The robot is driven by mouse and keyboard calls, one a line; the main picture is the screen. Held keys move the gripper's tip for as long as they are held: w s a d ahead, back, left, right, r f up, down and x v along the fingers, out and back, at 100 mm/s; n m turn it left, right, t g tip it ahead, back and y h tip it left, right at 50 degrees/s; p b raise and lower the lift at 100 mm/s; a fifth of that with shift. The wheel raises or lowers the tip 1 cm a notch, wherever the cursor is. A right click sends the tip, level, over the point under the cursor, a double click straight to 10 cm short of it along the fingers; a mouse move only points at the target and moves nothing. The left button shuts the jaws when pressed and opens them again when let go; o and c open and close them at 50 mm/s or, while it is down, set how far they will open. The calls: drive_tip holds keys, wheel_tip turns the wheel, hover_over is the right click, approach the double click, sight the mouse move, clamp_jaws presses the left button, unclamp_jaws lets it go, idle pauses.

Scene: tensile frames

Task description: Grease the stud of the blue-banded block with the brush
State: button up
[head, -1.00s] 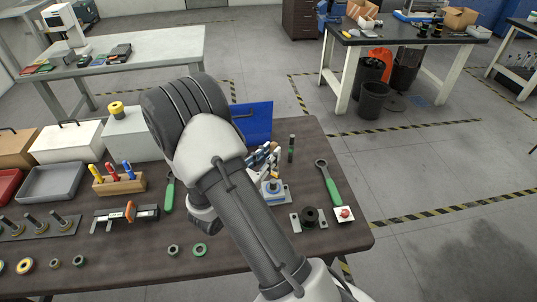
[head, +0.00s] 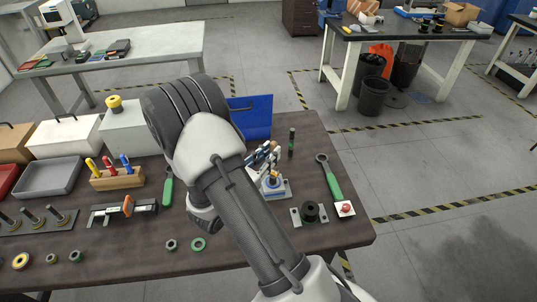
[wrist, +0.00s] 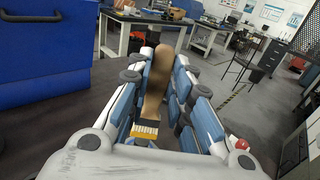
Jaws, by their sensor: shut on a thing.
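The blue-banded block (head: 275,190) stands on the dark table right of my arm in the head view. Its top is partly covered by the brush and my gripper, so I cannot tell whether the bristles touch the stud. My gripper (head: 264,158) is just above and behind it. In the wrist view my gripper (wrist: 162,88) is shut on the brush (wrist: 155,85), with its wooden handle between the blue-padded fingers. The brush's yellow ferrule and pale bristles (wrist: 145,129) show at the near end.
A dark upright cylinder (head: 291,143) and a blue panel (head: 250,117) stand behind. Nuts and a caliper lie left.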

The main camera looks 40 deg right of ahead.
drive_tip(key=shift+f+b, duration=0.3)
drive_tip(key=shift+f, duration=0.2)
idle(1.2)
drive_tip(key=shift+s+d, duration=0.2)
drive_tip(key=shift+w+a, duration=0.15)
drive_tip(key=shift+a, duration=0.1)
drive_tip(key=shift+w+a, duration=0.15)
drive_tip(key=shift+a, duration=0.05)
idle(0.3)
wheel_tip(320, 180, up, 6)
drive_tip(key=p, duration=0.4)
drive_tip(key=shift+p, duration=0.3)
idle(0.4)
